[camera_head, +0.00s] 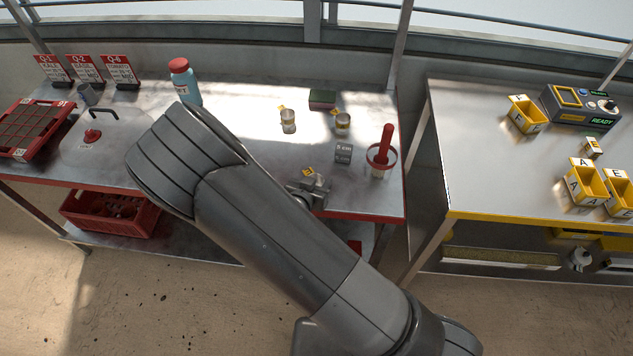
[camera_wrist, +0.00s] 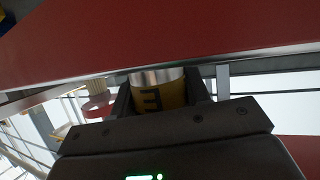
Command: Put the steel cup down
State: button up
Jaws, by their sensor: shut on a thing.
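My gripper (camera_head: 308,188) is at the front edge of the left bench, toward its right end. It is shut on the steel cup (camera_wrist: 158,78), which shows bare metal and a yellow band with a dark letter in the wrist view, between the two fingers (camera_wrist: 158,95). In the head view only a small yellow part of the cup (camera_head: 308,171) shows by the gripper; the rest is hidden. I cannot tell whether the cup touches the bench top.
Two similar cups, one left (camera_head: 288,122) and one right (camera_head: 342,123), stand behind my gripper. A grey "5 cm" block (camera_head: 343,153) and a red-handled pot (camera_head: 378,168) are close by on the right. A sponge (camera_head: 322,98) lies farther back. Bare bench lies left of the gripper.

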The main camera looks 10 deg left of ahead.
notch_tip(320, 180, up, 10)
jog(key=f, duration=0.1)
jog(key=w+d+r, duration=1.2)
jog(key=d, duration=0.2)
jog(key=s+d+f, duration=0.1)
jog(key=d+f, duration=0.1)
jog(key=d, duration=0.5)
jog(key=d+f, duration=0.3)
jog(key=d, duration=0.5)
notch_tip(320, 180, up, 5)
send_over(319, 180)
notch_tip(319, 180, down, 11)
jog(key=shift+s+a+f, duration=0.15)
jog(key=shift+s, duration=0.05)
dwell(0.8)
